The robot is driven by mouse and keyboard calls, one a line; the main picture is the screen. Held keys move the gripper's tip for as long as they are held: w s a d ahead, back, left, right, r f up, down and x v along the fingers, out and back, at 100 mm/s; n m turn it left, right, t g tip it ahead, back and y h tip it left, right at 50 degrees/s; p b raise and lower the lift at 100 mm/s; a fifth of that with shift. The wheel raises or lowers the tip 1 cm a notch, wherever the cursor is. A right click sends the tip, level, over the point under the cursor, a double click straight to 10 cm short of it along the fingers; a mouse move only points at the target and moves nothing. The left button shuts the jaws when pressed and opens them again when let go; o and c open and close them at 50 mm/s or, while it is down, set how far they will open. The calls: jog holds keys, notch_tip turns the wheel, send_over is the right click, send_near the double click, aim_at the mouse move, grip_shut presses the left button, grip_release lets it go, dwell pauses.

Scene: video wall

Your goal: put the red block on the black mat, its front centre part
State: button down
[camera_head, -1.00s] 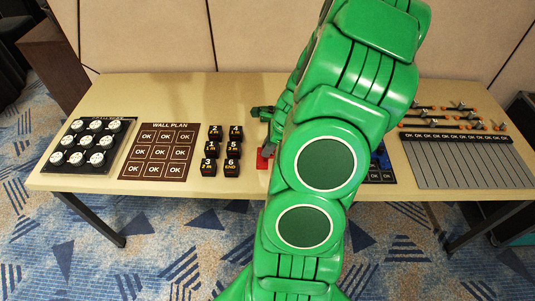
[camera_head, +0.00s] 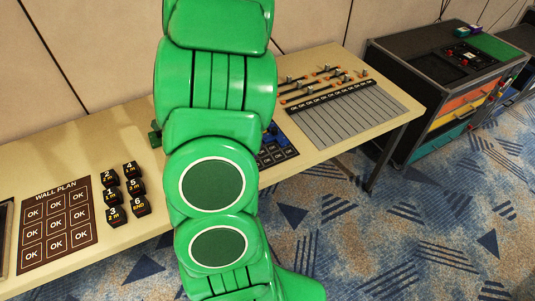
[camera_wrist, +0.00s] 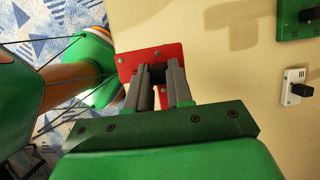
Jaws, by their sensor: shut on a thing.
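The red block (camera_wrist: 136,60) is a flat red plate with screws and a dark knob, seen in the wrist view. My gripper (camera_wrist: 163,74) is shut on the knob, with the plate beyond the fingertips over the pale tabletop. I cannot tell whether the plate touches the table. In the head view my green arm hides the block and the fingers. A dark, mat-like area (camera_head: 436,64) shows on top of a cabinet at the upper right; I cannot tell for sure that it is the black mat.
The pale table (camera_head: 100,145) carries a brown wall plan (camera_head: 56,222), several black numbered blocks (camera_head: 124,190) and a grey slotted board (camera_head: 345,115). The drawer cabinet (camera_head: 455,105) stands apart to the right. A green plate (camera_wrist: 290,28) and a white plate (camera_wrist: 291,78) are nearby in the wrist view.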

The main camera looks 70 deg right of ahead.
jog(key=s+d+r, duration=0.2)
jog(key=s+d, duration=0.2)
jog(key=s, duration=0.8)
jog(key=s+d+r, duration=0.1)
jog(key=s+d, duration=0.3)
jog(key=s, duration=0.8)
jog(key=shift+w+d+f, duration=0.7)
jog(key=shift+d+f, duration=1.05)
jog(key=shift+d, duration=0.45)
jog(key=shift+w+d+f, duration=0.75)
jog(key=shift+d+f, duration=1)
jog(key=shift+d, duration=0.45)
jog(key=shift+w+d+f, duration=0.7)
jog(key=shift+d+f, duration=1.05)
jog(key=shift+d, duration=0.45)
jog(key=shift+f, duration=1.25)
jog(key=c, duration=1.4)
grip_release()
jog(key=shift+f, duration=0.15)
jog(key=o, duration=0.4)
